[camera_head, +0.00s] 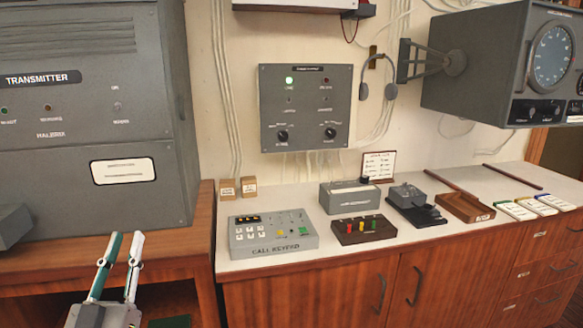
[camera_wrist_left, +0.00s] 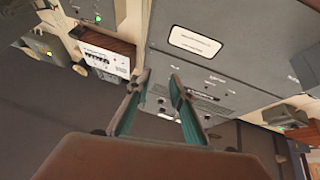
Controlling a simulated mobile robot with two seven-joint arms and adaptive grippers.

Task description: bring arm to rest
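My left gripper (camera_head: 122,243) shows at the lower left of the head view, in front of the wooden bench under the transmitter. Its two fingers point up, spread a little apart, with nothing between them. In the left wrist view my left gripper (camera_wrist_left: 159,76) also shows its two teal-lined fingers apart and empty, with the grey transmitter cabinet behind them. It touches nothing that I can see. My right gripper is in neither view.
The grey transmitter cabinet (camera_head: 60,200) stands at the left. The white counter (camera_head: 290,262) carries a call keypad (camera_head: 272,235), a dark block with coloured knobs (camera_head: 363,230), a telegraph key (camera_head: 415,205) and a wooden tray (camera_head: 465,207). A radar-like unit (camera_head: 480,65) juts from the wall.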

